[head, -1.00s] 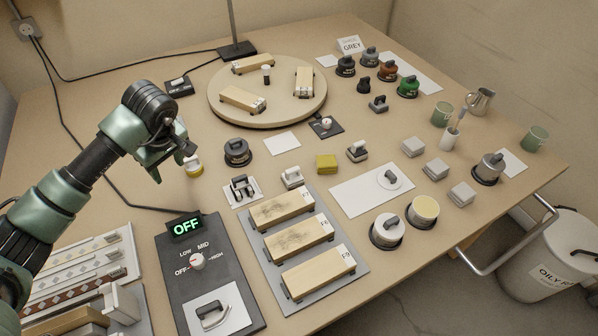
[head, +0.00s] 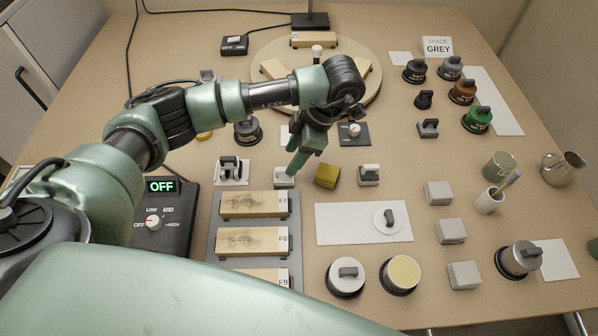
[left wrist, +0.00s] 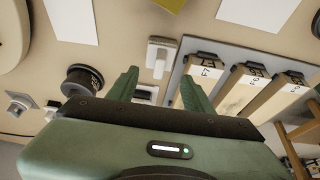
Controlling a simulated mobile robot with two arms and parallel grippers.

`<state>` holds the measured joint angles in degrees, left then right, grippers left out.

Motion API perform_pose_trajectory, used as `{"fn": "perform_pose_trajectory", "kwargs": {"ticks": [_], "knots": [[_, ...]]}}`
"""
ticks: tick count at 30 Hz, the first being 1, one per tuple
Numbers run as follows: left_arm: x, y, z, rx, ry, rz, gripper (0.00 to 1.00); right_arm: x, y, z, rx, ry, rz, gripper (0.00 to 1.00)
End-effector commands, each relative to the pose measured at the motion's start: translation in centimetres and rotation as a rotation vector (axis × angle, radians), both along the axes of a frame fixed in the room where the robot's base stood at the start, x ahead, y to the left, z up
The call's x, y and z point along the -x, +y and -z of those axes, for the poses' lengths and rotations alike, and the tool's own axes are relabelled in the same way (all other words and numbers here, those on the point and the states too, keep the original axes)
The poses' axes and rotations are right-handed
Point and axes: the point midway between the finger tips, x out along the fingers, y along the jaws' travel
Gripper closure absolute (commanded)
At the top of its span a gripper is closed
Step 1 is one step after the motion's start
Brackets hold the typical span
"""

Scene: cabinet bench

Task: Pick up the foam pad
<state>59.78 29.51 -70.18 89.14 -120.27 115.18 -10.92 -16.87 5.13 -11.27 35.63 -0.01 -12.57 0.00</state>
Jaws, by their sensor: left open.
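The foam pad (head: 327,175) looks like the small mustard-yellow block lying flat near the middle of the table. A yellow patch at the top edge of the left wrist view (left wrist: 172,3) seems to be the same pad, mostly cut off. My left gripper (head: 298,164) is open and empty, above the table just left of the pad in the head view. In the left wrist view its two green fingers (left wrist: 160,90) stand apart, with nothing held between them. My right gripper is not in view.
A white-handled block (head: 284,177) is close left of the pad, another handled block (head: 369,174) close right. Wooden blocks on a grey tray (head: 213,235) lie in front left. A round wooden board (head: 373,98) stands behind. A white sheet (head: 335,224) lies in front.

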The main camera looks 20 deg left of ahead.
Motion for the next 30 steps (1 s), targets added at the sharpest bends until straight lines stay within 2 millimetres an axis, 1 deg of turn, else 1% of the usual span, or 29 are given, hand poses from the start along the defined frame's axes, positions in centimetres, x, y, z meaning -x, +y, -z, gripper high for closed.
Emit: {"fn": "perform_pose_trajectory", "kwargs": {"ticks": [1,7,11,15,19,25,26,27,29,30], "knots": [[0.2,0.2,0.7,-0.001,0.004,-0.003,0.49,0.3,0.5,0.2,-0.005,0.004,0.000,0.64],[0.6,0.8,2.8,0.001,0.005,-0.003,0.49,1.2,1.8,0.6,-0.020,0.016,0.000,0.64],[0.7,1.3,4.5,0.000,0.007,-0.004,0.49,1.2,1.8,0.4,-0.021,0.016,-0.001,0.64],[0.9,2.0,6.2,0.000,0.004,-0.002,0.49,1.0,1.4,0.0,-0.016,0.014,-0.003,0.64],[0.9,2.3,7.0,0.000,0.000,0.000,0.49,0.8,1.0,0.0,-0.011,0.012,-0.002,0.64],[0.9,2.3,7.1,0.000,0.000,0.000,0.49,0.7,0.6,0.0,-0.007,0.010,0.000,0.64],[0.9,2.3,7.1,0.000,0.000,0.000,0.55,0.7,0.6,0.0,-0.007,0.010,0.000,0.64],[0.9,2.3,7.1,0.000,0.000,0.000,0.66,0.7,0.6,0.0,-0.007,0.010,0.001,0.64],[0.9,2.3,7.1,0.000,0.000,0.000,0.82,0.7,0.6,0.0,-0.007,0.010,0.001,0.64],[0.9,2.3,7.1,0.000,0.000,0.000,0.94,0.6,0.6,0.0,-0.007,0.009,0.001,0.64]]}}
